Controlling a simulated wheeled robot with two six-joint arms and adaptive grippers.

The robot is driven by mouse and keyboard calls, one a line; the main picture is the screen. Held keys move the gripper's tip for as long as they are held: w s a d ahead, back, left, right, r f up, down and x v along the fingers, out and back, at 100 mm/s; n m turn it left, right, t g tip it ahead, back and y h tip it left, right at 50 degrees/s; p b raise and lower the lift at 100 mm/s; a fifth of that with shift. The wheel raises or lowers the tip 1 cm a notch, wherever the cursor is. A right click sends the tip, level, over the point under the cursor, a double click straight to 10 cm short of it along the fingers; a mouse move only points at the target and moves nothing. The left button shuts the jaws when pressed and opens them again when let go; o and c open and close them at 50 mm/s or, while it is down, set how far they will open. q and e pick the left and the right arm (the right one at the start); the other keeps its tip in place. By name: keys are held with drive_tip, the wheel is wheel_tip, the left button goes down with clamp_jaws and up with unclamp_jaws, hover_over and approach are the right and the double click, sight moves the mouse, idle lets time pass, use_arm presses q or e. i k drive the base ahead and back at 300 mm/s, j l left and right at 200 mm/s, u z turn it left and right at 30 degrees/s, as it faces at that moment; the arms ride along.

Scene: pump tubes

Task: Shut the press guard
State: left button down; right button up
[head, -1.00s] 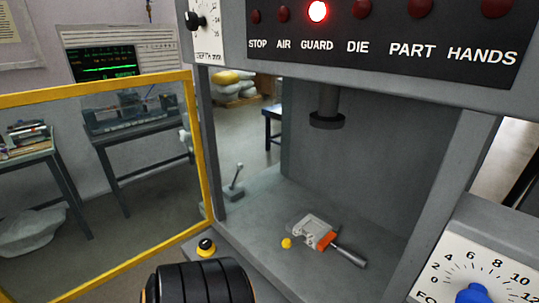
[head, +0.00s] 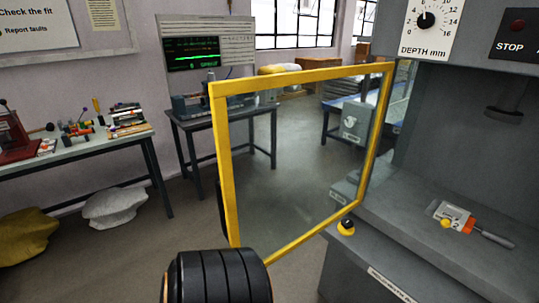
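The press guard (head: 224,165) is a clear panel in a yellow frame. It stands open, swung out to the left of the press (head: 465,120) and hinged along its right edge. A dark piece shows at its left edge, and I cannot tell what it is. A grey part with an orange piece and a dark handle (head: 490,235) lies on the press bed, with a small yellow ball (head: 446,223) beside it. A black ribbed section of my own arm shows at the bottom, in front of the guard's lower left corner. Neither gripper is in view.
A yellow-and-black button (head: 346,226) sits on the press front near the guard's lower right corner. Benches with tools (head: 100,149) and a green-screen monitor (head: 194,54) stand behind to the left. The floor left of the guard is open.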

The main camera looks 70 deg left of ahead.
sight(218, 90)
drive_tip(key=k+j, duration=0.15)
drive_tip(key=j, duration=0.25)
drive_tip(key=k+j, duration=0.1)
drive_tip(key=j, duration=0.3)
drive_tip(key=k+j, duration=0.15)
drive_tip(key=j, duration=0.25)
drive_tip(key=k+j+u, duration=0.1)
drive_tip(key=j, duration=0.25)
drive_tip(key=i+j, duration=0.1)
drive_tip(key=j, duration=0.7)
drive_tip(key=k+j+z, duration=0.1)
drive_tip(key=k+j, duration=0.5)
drive_tip(key=k, duration=0.05)
